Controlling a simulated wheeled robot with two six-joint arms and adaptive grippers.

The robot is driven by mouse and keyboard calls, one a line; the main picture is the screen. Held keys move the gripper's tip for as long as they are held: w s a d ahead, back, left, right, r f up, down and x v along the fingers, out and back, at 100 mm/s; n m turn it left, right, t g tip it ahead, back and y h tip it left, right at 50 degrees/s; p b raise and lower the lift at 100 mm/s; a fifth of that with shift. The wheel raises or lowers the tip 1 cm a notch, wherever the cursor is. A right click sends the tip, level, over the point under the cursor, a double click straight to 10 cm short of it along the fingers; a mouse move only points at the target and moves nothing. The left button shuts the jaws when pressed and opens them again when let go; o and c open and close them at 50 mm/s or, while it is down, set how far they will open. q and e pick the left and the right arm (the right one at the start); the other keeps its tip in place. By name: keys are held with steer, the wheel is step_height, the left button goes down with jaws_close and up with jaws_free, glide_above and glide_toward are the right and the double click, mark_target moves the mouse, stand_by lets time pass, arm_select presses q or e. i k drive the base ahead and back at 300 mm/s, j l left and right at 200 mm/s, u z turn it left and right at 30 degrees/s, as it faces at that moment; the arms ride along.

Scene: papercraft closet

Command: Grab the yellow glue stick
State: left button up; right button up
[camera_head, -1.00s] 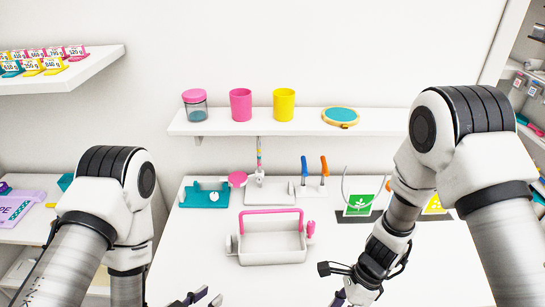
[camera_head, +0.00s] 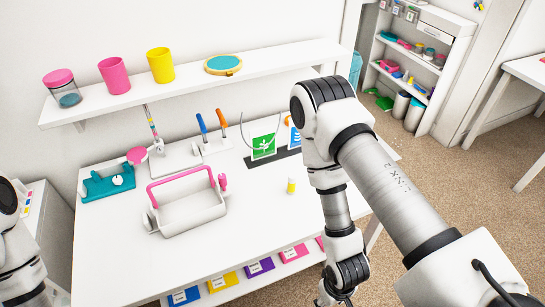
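A small upright stick with a yellow upper part and a white lower part, which looks like the yellow glue stick (camera_head: 291,186), stands on the white table (camera_head: 255,215) right of the caddy. My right arm reaches down past the table's right side. Its gripper (camera_head: 337,299) is at the bottom edge of the picture, below and right of the glue stick and apart from it. The fingers are cut off or too dark to read. Only part of my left arm shows at the left edge, and its gripper is out of view.
A white caddy with a pink handle (camera_head: 188,211) stands left of the glue stick. Behind are a teal tool (camera_head: 105,185), a stand with blue and orange handles (camera_head: 212,146) and a green card (camera_head: 263,146). A shelf (camera_head: 200,84) overhangs the back. The table's front is clear.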

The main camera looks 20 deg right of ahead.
mark_target(291, 190)
steer(key=k+l, duration=0.1)
steer(key=l, duration=0.3)
steer(key=k+l, duration=0.1)
steer(key=l, duration=0.7)
steer(key=k+l, duration=0.15)
steer(key=l, duration=0.2)
steer(key=u, duration=0.05)
